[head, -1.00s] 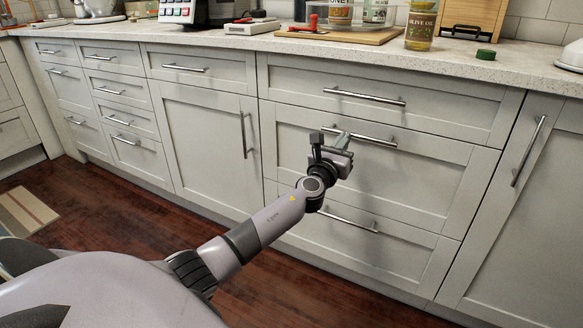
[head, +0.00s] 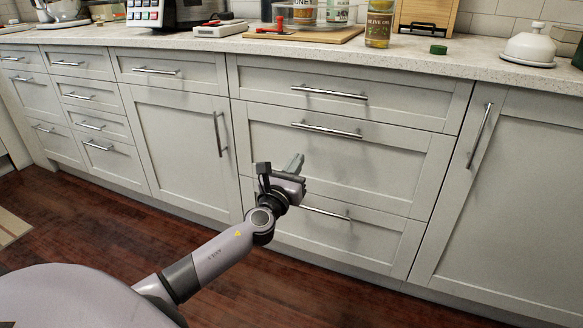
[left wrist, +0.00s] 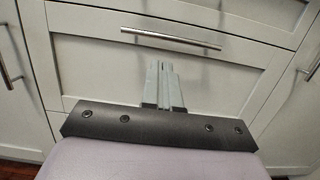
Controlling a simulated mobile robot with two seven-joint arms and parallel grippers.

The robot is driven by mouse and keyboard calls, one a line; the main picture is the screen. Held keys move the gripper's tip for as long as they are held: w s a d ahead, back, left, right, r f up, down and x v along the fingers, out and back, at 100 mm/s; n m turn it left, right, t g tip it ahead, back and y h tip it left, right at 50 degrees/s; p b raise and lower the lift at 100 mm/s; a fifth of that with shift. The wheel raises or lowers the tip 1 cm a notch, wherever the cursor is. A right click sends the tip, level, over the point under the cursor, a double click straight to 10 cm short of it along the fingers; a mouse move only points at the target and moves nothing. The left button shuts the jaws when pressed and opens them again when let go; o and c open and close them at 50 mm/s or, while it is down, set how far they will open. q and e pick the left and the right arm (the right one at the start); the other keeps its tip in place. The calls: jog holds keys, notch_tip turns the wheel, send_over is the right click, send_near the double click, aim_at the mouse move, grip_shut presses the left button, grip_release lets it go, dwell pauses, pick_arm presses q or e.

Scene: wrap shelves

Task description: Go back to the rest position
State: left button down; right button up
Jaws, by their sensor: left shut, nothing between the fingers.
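My left gripper (head: 296,163) is in front of the drawer column, below the handle of the middle drawer (head: 326,130) and apart from it. Its fingers are together with nothing between them. In the left wrist view the shut fingers (left wrist: 163,75) point at a drawer front, just below a bar handle (left wrist: 171,39). My right gripper is in neither view.
White cabinets with closed drawers and doors (head: 175,140) line the wall. Dark wooden floor (head: 100,225) in front is clear.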

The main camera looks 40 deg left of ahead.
pick_arm(q)
jog(key=v, duration=0.2)
jog(key=shift+s+d, duration=0.1)
jog(key=shift+s, duration=0.2)
